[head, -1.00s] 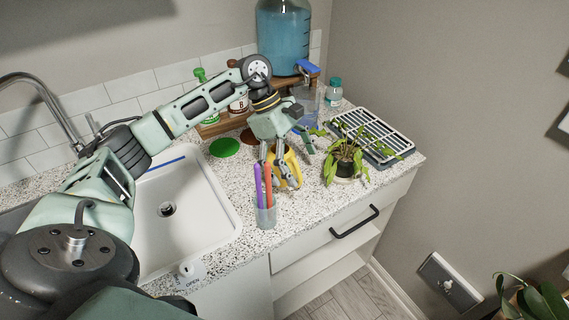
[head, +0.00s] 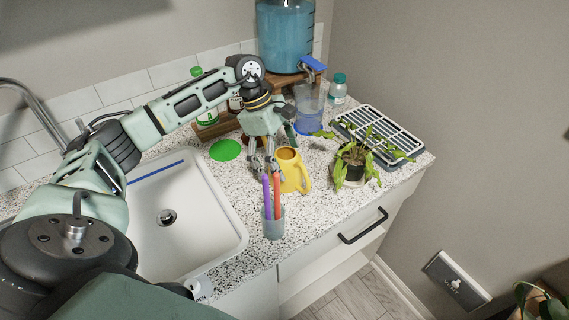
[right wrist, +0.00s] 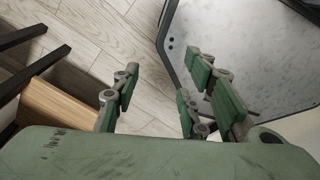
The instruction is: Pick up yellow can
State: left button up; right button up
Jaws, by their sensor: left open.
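The yellow can (head: 293,172), which looks like a small open-topped watering can, stands upright on the speckled counter in the head view. My left gripper (head: 264,172) points down just left of the can, its fingers open and behind the pen cup. Nothing shows between its fingers; whether a finger touches the can I cannot tell. My right gripper (right wrist: 162,103) shows in the right wrist view, open and empty above the wood floor, away from the counter.
A clear cup (head: 273,226) with purple and orange pens stands in front of the can. A potted plant (head: 352,165) and a drying rack (head: 378,130) are to the right. A clear pitcher (head: 309,112) stands behind, and the sink (head: 190,225) is left.

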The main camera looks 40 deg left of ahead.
pick_arm(q)
jog(key=f+p, duration=0.1)
jog(key=f, duration=0.2)
jog(key=shift+d+f+p, duration=0.2)
jog(key=shift+f+p, duration=0.15)
jog(key=shift+f, duration=0.05)
jog(key=shift+w+d+f, duration=0.1)
jog(key=shift+w+f, duration=0.05)
jog(key=shift+f, duration=0.35)
jog(key=shift+d, duration=0.1)
jog(key=c, duration=1.3)
pick_arm(e)
notch_tip(320, 180, up, 2)
jog(key=shift+d+r, duration=0.1)
